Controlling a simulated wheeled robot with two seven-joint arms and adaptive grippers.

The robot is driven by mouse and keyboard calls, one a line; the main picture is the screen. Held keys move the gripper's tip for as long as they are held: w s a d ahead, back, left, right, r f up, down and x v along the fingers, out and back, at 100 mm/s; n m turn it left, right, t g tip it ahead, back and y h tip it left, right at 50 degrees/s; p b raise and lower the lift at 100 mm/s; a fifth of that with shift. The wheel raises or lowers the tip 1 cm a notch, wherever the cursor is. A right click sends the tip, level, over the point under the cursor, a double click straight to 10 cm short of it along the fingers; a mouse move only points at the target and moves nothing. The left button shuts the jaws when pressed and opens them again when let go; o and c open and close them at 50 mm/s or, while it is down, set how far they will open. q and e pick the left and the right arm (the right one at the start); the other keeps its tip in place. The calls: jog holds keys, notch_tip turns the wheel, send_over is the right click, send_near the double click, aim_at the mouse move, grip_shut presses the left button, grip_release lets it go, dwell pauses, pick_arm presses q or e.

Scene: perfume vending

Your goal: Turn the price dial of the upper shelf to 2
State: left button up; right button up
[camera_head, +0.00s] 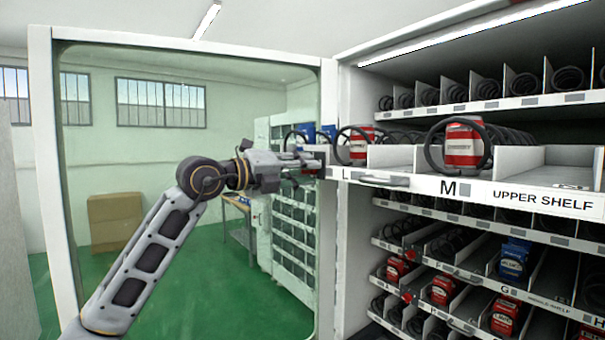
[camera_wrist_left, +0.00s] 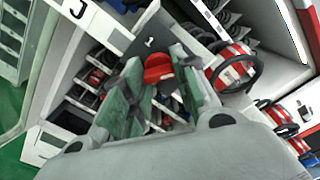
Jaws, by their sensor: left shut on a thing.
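The upper shelf (camera_head: 548,199) is pulled out, with "UPPER SHELF" and the letters L and M on its white front. My left gripper (camera_head: 302,160) is at the shelf's left end in the head view. In the left wrist view, my left gripper (camera_wrist_left: 150,92) has its two greenish fingers shut on a red price dial (camera_wrist_left: 158,67). The dial's pointer cannot be made out. In the head view the dial is hidden by the gripper. My right gripper is not in view.
A middle shelf (camera_head: 545,298) with red and blue boxes lies below. The open glass door (camera_head: 42,150) stands left, behind my left arm. A cardboard box (camera_head: 115,220) is on the green floor beyond.

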pick_arm(q)
jog(key=n, duration=0.6)
jog(key=shift+b, duration=0.3)
dwell(0.4)
jog(key=o, duration=1)
jog(key=shift+r, duration=0.1)
jog(key=v, duration=1.2)
